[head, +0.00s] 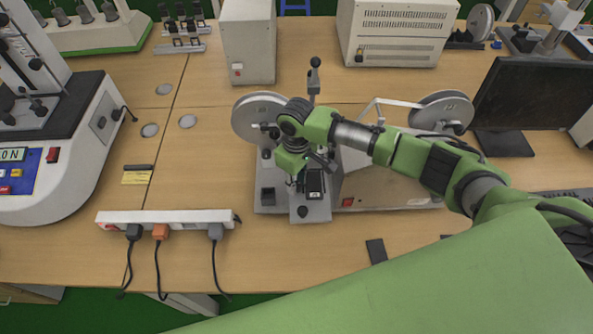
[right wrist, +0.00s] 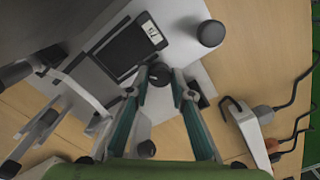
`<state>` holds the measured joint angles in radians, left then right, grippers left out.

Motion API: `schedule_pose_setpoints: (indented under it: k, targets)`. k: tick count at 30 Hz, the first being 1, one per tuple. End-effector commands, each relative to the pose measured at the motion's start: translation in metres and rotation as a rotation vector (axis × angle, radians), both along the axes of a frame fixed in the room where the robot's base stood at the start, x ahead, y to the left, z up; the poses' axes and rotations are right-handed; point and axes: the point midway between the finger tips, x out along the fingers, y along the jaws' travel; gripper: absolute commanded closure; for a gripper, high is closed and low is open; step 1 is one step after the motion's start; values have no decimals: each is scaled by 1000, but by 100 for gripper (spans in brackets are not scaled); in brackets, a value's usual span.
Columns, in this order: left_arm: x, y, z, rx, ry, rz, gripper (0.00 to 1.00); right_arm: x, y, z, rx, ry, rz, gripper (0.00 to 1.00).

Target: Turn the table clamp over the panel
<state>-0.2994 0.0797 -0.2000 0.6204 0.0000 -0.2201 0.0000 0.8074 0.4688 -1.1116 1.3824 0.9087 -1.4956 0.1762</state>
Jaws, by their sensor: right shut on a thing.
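The grey test device (head: 310,210) stands mid-table; I take its small clamp mechanism near the display panel to be the table clamp. My right gripper (head: 308,176) reaches down over it from the right. In the right wrist view, its two teal fingers (right wrist: 160,82) are close together on a small dark part, whose shape is mostly hidden. The panel's black display (right wrist: 136,48) lies just beyond the fingertips and also shows in the head view (head: 315,183). A black knob (right wrist: 146,148) shows between the fingers. My left gripper is not in view.
A power strip (head: 168,217) with several plugs lies left of the device. Large discs (head: 258,116) stand behind it. A grey box (head: 248,42) and a monitor (head: 530,92) stand farther back. The wooden table (head: 205,175) is clear between strip and device.

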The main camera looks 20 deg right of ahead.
Motion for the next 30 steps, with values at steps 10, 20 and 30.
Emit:
schedule_pose_setpoints:
  k: [10, 20, 30]
  targets:
    - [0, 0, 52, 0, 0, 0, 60, -1, 1, 5, 1, 5, -325, 100]
    - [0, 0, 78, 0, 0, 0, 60, -1, 0, 3, 0, 3, -567, 100]
    - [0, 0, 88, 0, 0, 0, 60, 0, 0, 1, 0, 1, -686, 100]
